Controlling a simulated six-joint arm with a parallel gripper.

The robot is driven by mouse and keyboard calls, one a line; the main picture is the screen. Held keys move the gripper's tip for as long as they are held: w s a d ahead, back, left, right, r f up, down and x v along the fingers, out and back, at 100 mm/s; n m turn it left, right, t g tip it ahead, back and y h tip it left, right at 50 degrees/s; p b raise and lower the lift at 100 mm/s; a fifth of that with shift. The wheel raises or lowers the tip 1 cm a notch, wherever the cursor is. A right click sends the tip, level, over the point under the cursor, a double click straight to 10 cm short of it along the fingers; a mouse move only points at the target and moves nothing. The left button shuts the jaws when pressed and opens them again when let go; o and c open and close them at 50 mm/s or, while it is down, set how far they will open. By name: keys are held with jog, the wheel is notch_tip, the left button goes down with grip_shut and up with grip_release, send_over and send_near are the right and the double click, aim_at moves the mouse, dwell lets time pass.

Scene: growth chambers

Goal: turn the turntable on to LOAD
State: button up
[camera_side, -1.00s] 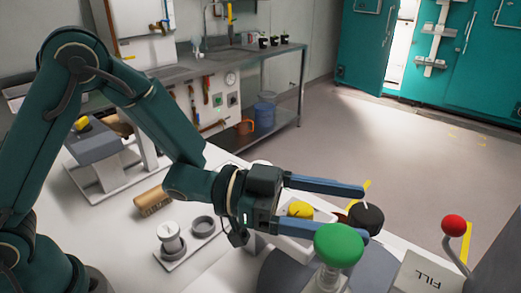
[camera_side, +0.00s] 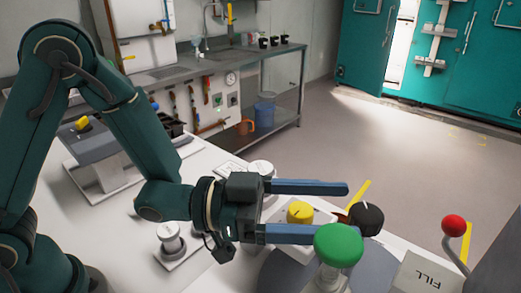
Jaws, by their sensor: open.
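A grey round disc (camera_side: 284,276), which looks like the turntable, lies at the bottom, partly cut off by the frame. A green cap (camera_side: 338,244) on a clear stem or vessel stands over it. My gripper (camera_side: 335,212) is open and empty, its two blue fingers pointing right. A yellow knob (camera_side: 300,211) shows between the fingers. A black knob with a white mark (camera_side: 367,219) sits just beyond the fingertips. The lower fingertip is partly hidden by the green cap. I cannot see a LOAD label.
A block marked FILL (camera_side: 425,277) and a red-balled lever (camera_side: 454,226) stand at the right. A white and grey capped piece (camera_side: 171,240) stands on the white table at left. A bench (camera_side: 255,50) is behind; open floor lies to the right.

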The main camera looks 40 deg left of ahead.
aim_at(350, 217)
jog(key=shift+s+d+f+n+t+y, duration=0.2)
jog(key=shift+f+n+t+y, duration=0.1)
jog(key=shift+n+t+y, duration=0.4)
jog(key=shift+s+d+f+n+t+y, duration=0.15)
jog(key=shift+f+n+t+y, duration=0.25)
jog(key=shift+t+y, duration=0.5)
jog(key=shift+x, duration=2.45)
jog(key=shift+w+a, duration=0.1)
jog(key=shift+r, duration=0.1)
grip_shut()
